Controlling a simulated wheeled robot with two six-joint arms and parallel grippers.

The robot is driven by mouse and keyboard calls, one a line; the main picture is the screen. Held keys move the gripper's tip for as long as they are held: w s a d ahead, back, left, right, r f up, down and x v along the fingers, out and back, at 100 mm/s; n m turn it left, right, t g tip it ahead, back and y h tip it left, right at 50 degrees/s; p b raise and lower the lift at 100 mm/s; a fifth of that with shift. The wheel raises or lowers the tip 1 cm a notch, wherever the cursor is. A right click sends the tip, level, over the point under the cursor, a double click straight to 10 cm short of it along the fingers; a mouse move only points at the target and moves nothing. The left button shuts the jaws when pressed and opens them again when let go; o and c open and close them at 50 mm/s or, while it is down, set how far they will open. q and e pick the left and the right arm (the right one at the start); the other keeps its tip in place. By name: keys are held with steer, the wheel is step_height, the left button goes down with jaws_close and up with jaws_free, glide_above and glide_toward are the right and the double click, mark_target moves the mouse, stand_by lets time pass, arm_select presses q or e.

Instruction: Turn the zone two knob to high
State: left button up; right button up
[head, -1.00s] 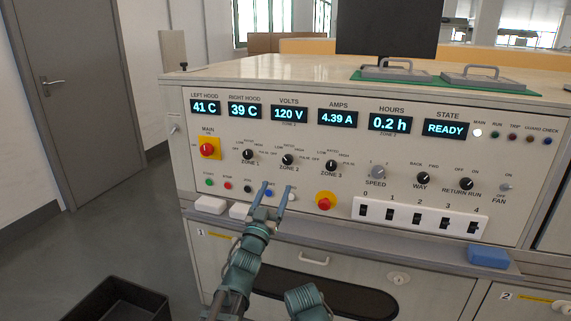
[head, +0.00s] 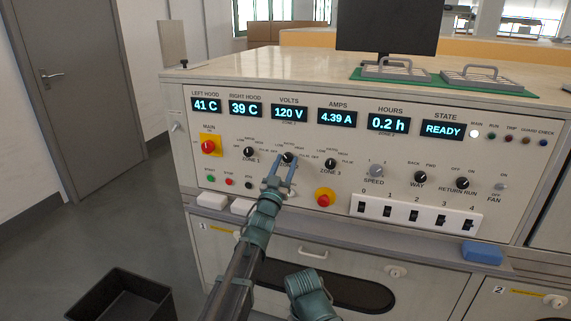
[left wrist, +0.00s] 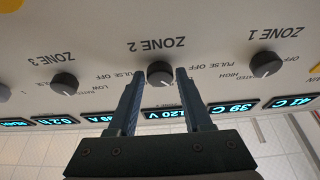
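The zone two knob (head: 288,158) is a small black knob on the pale panel, under the volts display. In the left wrist view the knob (left wrist: 160,73) appears upside down below its ZONE 2 label, between my two fingertips. My left gripper (head: 284,168) is open, with its fingers pointing at the panel. In the left wrist view my left gripper (left wrist: 160,76) has one finger on each side of the knob, with small gaps visible. The knob's pointer is too small to read surely. My right gripper's fingers are not seen.
The zone one knob (head: 249,154) and zone three knob (head: 330,165) flank it closely. A red main switch (head: 208,147) is at left. A red stop button (head: 325,197) and white switch strip (head: 400,212) are lower right. A dark bin (head: 125,300) stands on the floor.

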arm_select(q)
jaws_close()
steer(key=shift+m, duration=0.6)
steer(key=m+h, duration=0.1)
steer(key=m, duration=0.1)
steer(key=m+g+h+p, duration=0.1)
steer(key=m, duration=0.1)
steer(key=shift+w+a+r+h, duration=0.1)
steer(key=shift+a+r+h, duration=0.05)
steer(key=shift+h, duration=0.15)
steer(key=m+g+h, duration=0.1)
steer(key=m, duration=0.1)
steer(key=m+g+p, duration=0.1)
steer(key=m, duration=0.2)
steer(key=shift+a+r+h, duration=0.15)
steer(key=shift+h, duration=0.25)
steer(key=m+g+p, duration=0.1)
steer(key=m, duration=0.2)
steer(key=m+g+p, duration=0.1)
steer(key=m+p, duration=0.1)
steer(key=m, duration=0.1)
steer(key=shift+r+h, duration=0.15)
steer(key=shift+h, duration=0.25)
steer(key=shift+m+g+p, duration=0.9)
steer(key=shift+m+p, duration=0.5)
steer(key=shift+m, duration=0.5)
